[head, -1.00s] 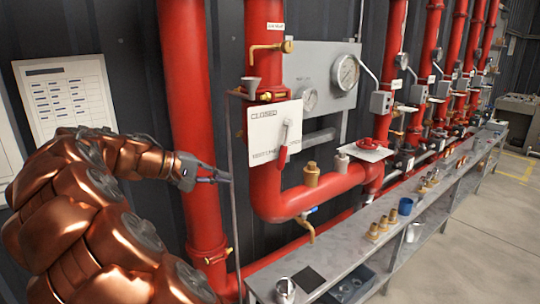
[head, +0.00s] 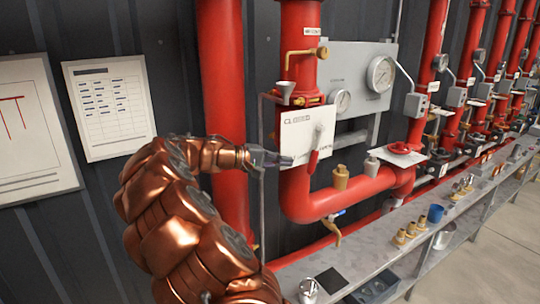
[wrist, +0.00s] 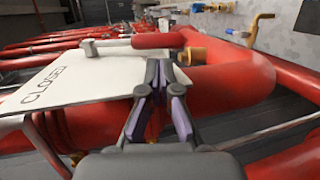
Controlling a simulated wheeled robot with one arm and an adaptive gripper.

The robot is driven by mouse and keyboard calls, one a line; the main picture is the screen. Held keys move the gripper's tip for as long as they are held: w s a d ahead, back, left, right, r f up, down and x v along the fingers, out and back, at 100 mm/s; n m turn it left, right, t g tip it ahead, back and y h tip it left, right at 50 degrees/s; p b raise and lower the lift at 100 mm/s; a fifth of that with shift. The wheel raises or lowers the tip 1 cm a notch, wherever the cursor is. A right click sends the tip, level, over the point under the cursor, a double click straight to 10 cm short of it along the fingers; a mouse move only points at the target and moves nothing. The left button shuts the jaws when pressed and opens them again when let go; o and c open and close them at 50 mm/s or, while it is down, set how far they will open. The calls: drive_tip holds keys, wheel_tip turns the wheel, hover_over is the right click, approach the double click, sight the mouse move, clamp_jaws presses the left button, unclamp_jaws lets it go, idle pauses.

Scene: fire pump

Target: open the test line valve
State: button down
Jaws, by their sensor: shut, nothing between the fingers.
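A white plate marked CLOSED (head: 300,148) stands against the thick red pipe. It carries a lever with a grey upper part and a red handle (head: 313,161) that points down. I cannot tell from the small lettering whether this is the test line valve. My gripper (head: 288,161) is shut and empty, just left of the red handle, in front of the plate's lower part. In the wrist view the shut fingers (wrist: 161,88) lie close to the plate (wrist: 85,80), with the red handle (wrist: 158,40) beyond their tips. A gap seems to remain between fingers and handle.
A small blue-handled tap (head: 337,222) is below. A long metal bench (head: 375,245) with several fittings runs along the pipes. Open floor (head: 485,265) lies at right.

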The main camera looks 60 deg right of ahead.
sight(316, 151)
drive_tip(key=p+x, duration=0.2)
drive_tip(key=x, duration=0.3)
drive_tip(key=shift+s+d, duration=0.2)
drive_tip(key=shift+d, duration=0.1)
drive_tip(key=shift+f, duration=0.15)
